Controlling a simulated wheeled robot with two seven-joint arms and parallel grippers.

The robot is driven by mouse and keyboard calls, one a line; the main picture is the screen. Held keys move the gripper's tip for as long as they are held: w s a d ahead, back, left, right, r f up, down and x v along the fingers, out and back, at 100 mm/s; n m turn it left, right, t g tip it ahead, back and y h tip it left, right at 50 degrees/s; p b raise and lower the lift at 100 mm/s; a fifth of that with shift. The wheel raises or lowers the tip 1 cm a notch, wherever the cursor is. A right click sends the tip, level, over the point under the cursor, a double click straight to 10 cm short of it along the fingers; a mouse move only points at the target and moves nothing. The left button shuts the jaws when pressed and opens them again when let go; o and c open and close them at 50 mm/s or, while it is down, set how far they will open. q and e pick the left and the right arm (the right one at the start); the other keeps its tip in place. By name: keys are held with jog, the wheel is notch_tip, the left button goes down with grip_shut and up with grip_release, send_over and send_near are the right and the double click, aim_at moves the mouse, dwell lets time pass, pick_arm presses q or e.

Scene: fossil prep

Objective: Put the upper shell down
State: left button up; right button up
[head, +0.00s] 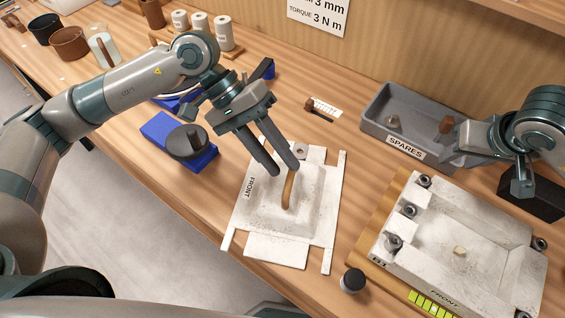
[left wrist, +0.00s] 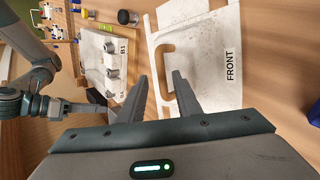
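The upper shell (head: 265,222) is a white, speckled slab marked FRONT, lying on the bench left of the lower mould half. A tan, arched handle (head: 289,188) stands on its raised middle. The shell also shows in the left wrist view (left wrist: 215,60), with the handle (left wrist: 165,62) near my fingertips. My left gripper (head: 284,170) is just above and beside the handle. Its fingers (left wrist: 160,76) are apart with nothing clamped between them. My right gripper (head: 452,150) is by the spares tray; its finger gap is not clear.
The white lower half (head: 390,268), with several dark nuts, sits on a wooden board at right. A grey SPARES tray (head: 385,141) is behind it. A small dark-capped jar (head: 352,281) stands between the halves. A blue block with a dark round piece (head: 187,142) is left.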

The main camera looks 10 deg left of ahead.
pick_arm(q)
jog(key=v, duration=1)
jog(key=shift+d, duration=0.1)
